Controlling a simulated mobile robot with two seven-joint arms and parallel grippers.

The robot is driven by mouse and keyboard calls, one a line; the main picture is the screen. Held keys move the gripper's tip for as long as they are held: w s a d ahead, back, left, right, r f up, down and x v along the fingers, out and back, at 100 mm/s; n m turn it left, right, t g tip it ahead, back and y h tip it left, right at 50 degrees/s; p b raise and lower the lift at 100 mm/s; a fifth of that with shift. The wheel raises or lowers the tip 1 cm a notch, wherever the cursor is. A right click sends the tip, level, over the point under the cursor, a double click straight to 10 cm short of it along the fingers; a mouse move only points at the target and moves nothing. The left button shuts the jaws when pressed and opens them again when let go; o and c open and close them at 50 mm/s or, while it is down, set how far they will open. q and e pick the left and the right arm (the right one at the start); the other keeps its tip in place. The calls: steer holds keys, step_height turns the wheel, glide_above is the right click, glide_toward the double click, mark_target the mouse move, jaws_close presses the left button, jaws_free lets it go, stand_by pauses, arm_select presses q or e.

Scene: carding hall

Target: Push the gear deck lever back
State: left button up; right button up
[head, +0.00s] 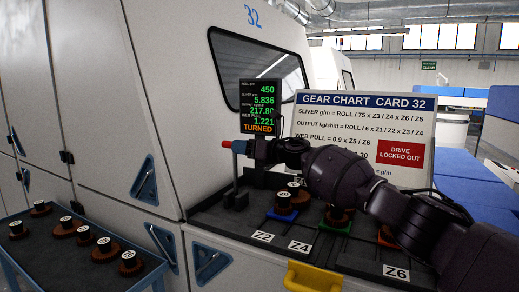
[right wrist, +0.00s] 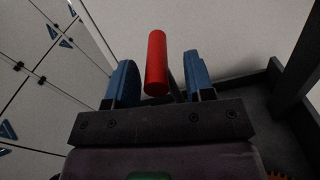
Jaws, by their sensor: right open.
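The gear deck lever has a red handle (head: 227,144) and a grey upright post with a dark foot at the left end of the gear deck (head: 210,215). My right gripper (head: 240,147) is at the top of the lever, with its blue fingers just right of the red end. In the right wrist view the red handle (right wrist: 156,62) stands between the two open fingers, nearer the left one, with a gap to each side. I cannot tell whether the gripper body touches the lever. My left gripper is not in view.
Gears sit on the deck behind labels Z2, Z4 and Z6; one is gear (head: 284,203). A display (head: 260,107) reads TURNED. A gear chart board (head: 400,112) stands behind my right arm. A blue-edged cart (head: 75,262) at left holds several gears. A yellow handle (head: 312,277) is in front.

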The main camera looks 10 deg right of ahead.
steer(key=v, duration=1)
steer(key=shift+d+r, duration=0.1)
steer(key=shift+s, duration=0.1)
